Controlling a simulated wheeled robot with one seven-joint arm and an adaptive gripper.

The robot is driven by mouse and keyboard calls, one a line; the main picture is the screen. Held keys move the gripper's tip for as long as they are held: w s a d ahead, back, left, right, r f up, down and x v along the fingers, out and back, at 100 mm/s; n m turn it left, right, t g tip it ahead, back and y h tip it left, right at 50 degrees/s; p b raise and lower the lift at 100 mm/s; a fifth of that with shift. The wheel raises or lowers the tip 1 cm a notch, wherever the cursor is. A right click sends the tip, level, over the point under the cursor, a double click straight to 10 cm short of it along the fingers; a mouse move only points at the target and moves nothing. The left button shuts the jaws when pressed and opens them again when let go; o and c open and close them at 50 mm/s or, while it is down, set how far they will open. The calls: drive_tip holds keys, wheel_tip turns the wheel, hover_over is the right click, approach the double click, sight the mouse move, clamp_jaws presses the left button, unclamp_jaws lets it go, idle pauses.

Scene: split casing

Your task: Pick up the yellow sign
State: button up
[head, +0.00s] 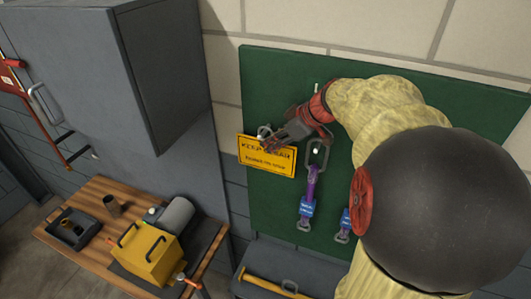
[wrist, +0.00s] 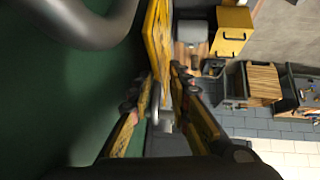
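The yellow sign (head: 266,156) with black lettering is at the left part of the green board, its face toward the head camera and slightly tilted. In the wrist view the sign (wrist: 158,35) is seen nearly edge-on. My gripper (head: 268,140) reaches across its upper edge from the upper right. In the wrist view the fingers (wrist: 162,80) are drawn close together, one on each side of the sign, and look shut on it. A metal hook (head: 264,130) shows at the sign's top. The exact finger contact is partly hidden.
To the right on the green board (head: 275,85) hang a metal loop with a purple strap (head: 310,184) and blue tags. A grey cabinet (head: 165,80) stands left. Below is a wooden bench (head: 80,213) with a yellow box (head: 150,255). A grey tray (head: 255,262) holds a yellow-handled tool.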

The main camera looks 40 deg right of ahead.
drive_tip(key=shift+x, duration=0.8)
drive_tip(key=shift+c, duration=0.3)
drive_tip(key=c, duration=0.4)
clamp_jaws()
